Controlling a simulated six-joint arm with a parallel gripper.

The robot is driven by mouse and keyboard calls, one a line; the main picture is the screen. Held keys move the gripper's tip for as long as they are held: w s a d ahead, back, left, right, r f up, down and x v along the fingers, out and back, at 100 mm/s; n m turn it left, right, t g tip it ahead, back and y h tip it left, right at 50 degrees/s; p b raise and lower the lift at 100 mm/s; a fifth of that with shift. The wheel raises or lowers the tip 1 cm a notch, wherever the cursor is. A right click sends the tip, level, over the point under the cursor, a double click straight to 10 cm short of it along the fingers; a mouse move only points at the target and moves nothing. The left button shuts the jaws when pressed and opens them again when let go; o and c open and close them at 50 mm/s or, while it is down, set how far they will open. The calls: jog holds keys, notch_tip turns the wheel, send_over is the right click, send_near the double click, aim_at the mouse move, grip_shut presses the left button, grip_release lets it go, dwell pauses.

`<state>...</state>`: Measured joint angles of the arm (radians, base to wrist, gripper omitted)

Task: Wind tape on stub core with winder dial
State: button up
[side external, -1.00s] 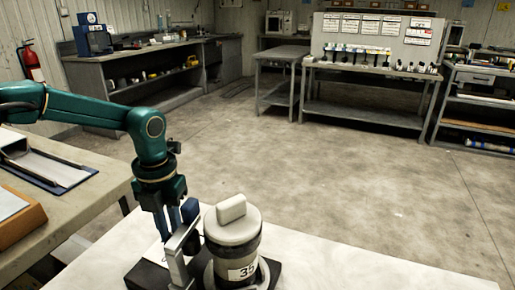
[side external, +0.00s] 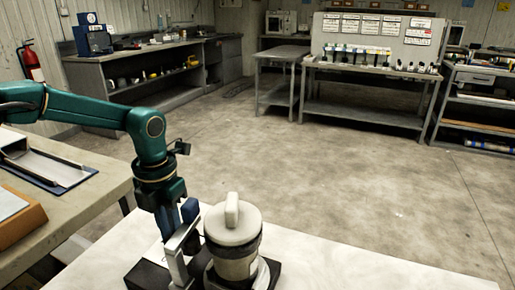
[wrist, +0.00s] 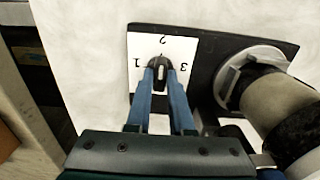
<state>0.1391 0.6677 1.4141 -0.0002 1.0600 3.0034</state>
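The winder dial is a white plate (wrist: 142,50) marked 1, 2 and 3 on a black base (wrist: 205,45). Its small black knob (wrist: 160,76) has a white line pointing roughly toward the 2. The blue fingers of my gripper (wrist: 161,84) are on either side of the knob and appear closed on it. My gripper (side external: 178,225) is beside the winder in the side view, where the dial is mostly hidden. The stub core (side external: 235,262) stands upright under a pale round cap (side external: 232,228) with a raised handle. I cannot make out tape clearly.
A grey metal upright (side external: 177,262) stands between my gripper and the core. The white tabletop (side external: 360,265) is clear to the right. A bench (side external: 95,160) with trays is at the left. The floor behind is open.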

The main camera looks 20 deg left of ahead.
jog(key=o, duration=0.4)
jog(key=shift+c, duration=0.2)
jog(key=shift+r, duration=0.1)
jog(key=shift+r, duration=2.5)
